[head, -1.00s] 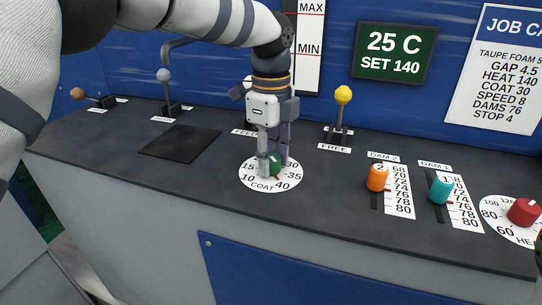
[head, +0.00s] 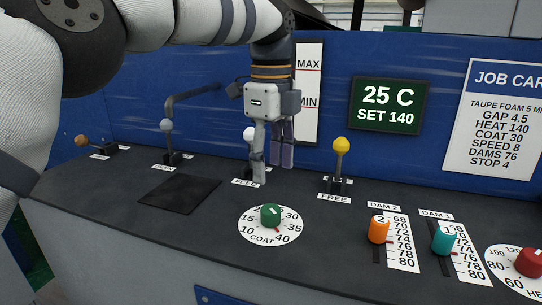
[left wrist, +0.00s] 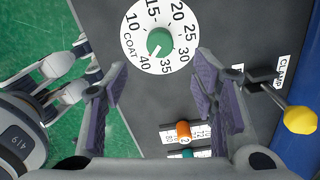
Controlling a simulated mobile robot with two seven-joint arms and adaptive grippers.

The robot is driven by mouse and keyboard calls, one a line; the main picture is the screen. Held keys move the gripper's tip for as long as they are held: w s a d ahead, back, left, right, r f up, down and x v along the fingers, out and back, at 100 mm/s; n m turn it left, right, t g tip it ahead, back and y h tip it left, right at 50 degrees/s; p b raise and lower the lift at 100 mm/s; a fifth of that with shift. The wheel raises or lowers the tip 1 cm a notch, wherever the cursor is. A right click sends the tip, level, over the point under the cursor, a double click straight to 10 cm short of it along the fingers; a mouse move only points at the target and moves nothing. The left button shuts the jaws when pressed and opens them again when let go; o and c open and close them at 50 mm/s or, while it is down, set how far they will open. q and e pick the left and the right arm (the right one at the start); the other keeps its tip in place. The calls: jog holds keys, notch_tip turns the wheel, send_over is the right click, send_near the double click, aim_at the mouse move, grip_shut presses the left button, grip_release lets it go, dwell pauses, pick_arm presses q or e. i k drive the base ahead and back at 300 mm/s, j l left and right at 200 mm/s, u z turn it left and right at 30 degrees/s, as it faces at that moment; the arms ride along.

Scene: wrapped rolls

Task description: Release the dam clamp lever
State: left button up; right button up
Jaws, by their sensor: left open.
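The dam clamp lever, a dark stem with a yellow ball (head: 341,145), stands up from the console behind the FREE label (head: 334,199). In the left wrist view its yellow ball (left wrist: 300,120) is at the right, outside my fingers, and a CLAMP label (left wrist: 284,72) lies beside its base. My left gripper (head: 274,172) is open and empty, fingers down, to the left of the lever in the head view and apart from it. Part of my right gripper (left wrist: 66,72) shows at the left of the left wrist view; its opening is unclear.
The green COAT dial (head: 270,216) sits in front of the lever's left side. A white-ball lever (head: 249,134) stands close behind my left gripper. The orange DAM 2 knob (head: 378,230) and teal DAM 1 knob (head: 443,241) are to the right. A blue wall (head: 430,165) rises behind.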

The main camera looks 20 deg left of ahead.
aim_at(341, 145)
jog(key=k, duration=1)
